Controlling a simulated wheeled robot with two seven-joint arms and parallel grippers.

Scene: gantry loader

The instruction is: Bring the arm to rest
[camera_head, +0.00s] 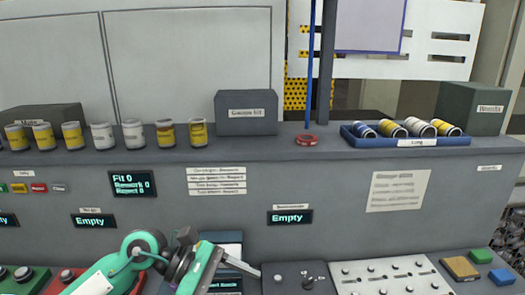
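One arm of mine, green with dark joints, comes in from the lower left. Its wrist and gripper (215,270) are at the bottom, left of the middle, over the near panel. I take it as my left gripper. It is seen side-on and its tips are partly cut off or unclear, so I cannot tell whether it is open or shut. Nothing held shows there. My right gripper is not in view.
A grey shelf (330,147) carries a row of cans (102,136), a grey box (246,113), a red ring (306,140) and a blue tray (440,141) of lying cans. Below are a grey knobbed panel (388,275) and coloured blocks (460,268). Displays (290,217) read "Empty".

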